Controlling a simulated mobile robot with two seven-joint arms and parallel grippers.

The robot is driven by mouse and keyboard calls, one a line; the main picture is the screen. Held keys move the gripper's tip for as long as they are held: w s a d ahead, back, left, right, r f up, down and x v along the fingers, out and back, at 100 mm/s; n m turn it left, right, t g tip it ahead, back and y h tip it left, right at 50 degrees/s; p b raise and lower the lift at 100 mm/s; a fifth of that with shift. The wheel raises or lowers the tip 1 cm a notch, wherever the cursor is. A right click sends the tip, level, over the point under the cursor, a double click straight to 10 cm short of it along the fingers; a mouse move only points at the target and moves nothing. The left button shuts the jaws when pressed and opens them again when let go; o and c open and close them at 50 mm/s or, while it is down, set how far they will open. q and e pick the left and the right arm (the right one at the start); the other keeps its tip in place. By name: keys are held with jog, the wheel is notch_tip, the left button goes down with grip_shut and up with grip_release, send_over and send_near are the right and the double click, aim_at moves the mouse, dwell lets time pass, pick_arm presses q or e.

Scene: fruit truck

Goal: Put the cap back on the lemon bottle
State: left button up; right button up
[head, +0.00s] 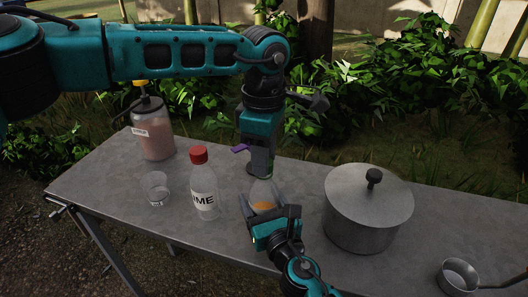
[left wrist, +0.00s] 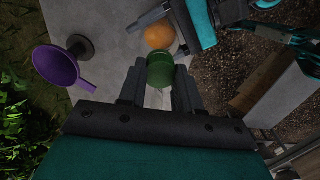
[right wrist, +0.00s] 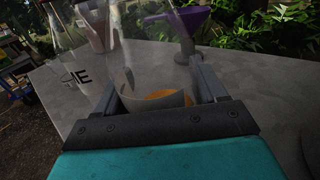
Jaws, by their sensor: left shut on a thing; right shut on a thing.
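The lemon bottle (head: 263,193) is clear, with yellow-orange liquid low inside, and stands at the middle of the table. My right gripper (head: 272,212) is shut around its lower body; the bottle also shows between the fingers in the right wrist view (right wrist: 155,88). My left gripper (head: 261,168) points down just above the bottle. It is shut on a green cap (left wrist: 160,70), which in the left wrist view sits beside the orange liquid seen in the bottle. The cap is mostly hidden in the head view. I cannot tell whether it touches the bottle mouth.
A red-capped lime bottle (head: 204,198), a small glass (head: 157,190) and a pump jar (head: 156,138) stand to the left. A lidded pot (head: 366,215) stands close on the right, with a ladle (head: 459,276) beyond. A purple funnel (left wrist: 60,68) on a stand is behind my left gripper.

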pick_arm(q)
jog(key=shift+f, duration=0.2)
pick_arm(e)
grip_shut()
pick_arm(q)
jog(key=m, duration=0.5)
jog(key=shift+m, duration=0.3)
jog(key=m, duration=0.5)
jog(key=shift+m, duration=0.3)
jog(key=m, duration=1.2)
jog(key=o, duration=1)
jog(key=shift+r, duration=0.1)
